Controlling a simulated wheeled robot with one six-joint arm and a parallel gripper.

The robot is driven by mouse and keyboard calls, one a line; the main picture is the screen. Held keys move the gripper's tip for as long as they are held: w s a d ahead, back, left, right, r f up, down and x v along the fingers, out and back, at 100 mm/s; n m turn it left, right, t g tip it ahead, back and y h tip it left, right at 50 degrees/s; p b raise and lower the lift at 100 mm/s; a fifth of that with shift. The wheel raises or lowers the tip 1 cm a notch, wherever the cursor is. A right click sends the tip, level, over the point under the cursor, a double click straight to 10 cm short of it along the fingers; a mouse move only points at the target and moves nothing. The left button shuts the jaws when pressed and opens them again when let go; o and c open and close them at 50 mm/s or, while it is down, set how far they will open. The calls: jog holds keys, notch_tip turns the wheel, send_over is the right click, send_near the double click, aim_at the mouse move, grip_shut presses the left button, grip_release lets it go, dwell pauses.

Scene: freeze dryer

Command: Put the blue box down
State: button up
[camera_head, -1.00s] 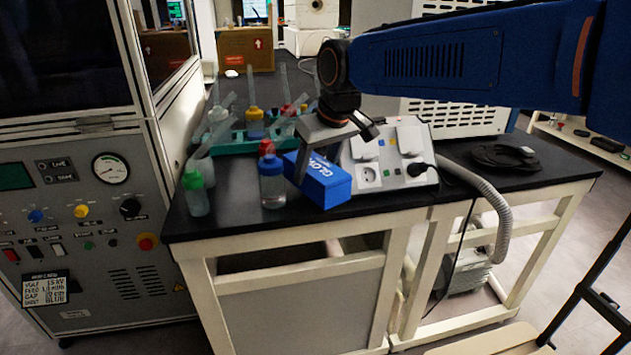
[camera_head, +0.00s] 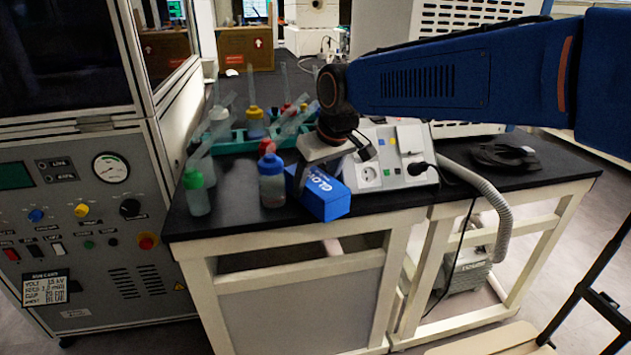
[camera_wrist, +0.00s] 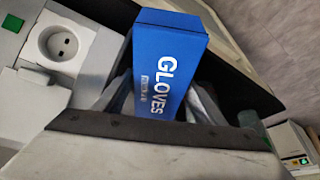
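The blue box (camera_head: 322,192), with white "GLOVES" lettering, is at the front edge of the black tabletop in the head view. My gripper (camera_head: 330,165) reaches down over it from above, with its fingers on either side. In the wrist view the blue box (camera_wrist: 168,62) lies between the two grey fingers of my gripper (camera_wrist: 163,95), which look closed against its sides. The near end of the box is level with the table's front edge in the head view. I cannot tell whether its underside touches the table.
A socket panel (camera_head: 385,160) stands close to the right of the box. A blue-capped bottle (camera_head: 272,185) is close on its left, with a green-capped bottle (camera_head: 197,192) farther left. A green rack (camera_head: 232,142) with bottles stands behind. A hose (camera_head: 490,195) hangs at the right.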

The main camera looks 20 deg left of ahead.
jog(key=shift+r, duration=0.15)
jog(key=v, duration=1.2)
jog(key=s+d+f+m+t+h, duration=0.1)
jog(key=d+f+m, duration=0.15)
jog(key=d, duration=1.05)
jog(key=s+d+f+m+h, duration=0.1)
jog(key=d+f+m, duration=0.15)
jog(key=d, duration=1.05)
jog(key=s+d+f+m+h, duration=0.1)
jog(key=s+d+f+m, duration=0.2)
jog(key=s+d+f, duration=0.4)
jog(key=s+d+f+m+t, duration=0.1)
jog(key=s+d+f+m, duration=0.1)
jog(key=s+d+f, duration=0.6)
jog(key=s+d, duration=0.1)
jog(key=d, duration=0.4)
jog(key=shift+s+f+m+h, duration=0.25)
jog(key=shift+f+m+h, duration=0.05)
jog(key=shift+m+h, duration=0.1)
jog(key=shift+d, duration=0.1)
jog(key=shift+c, duration=0.6)
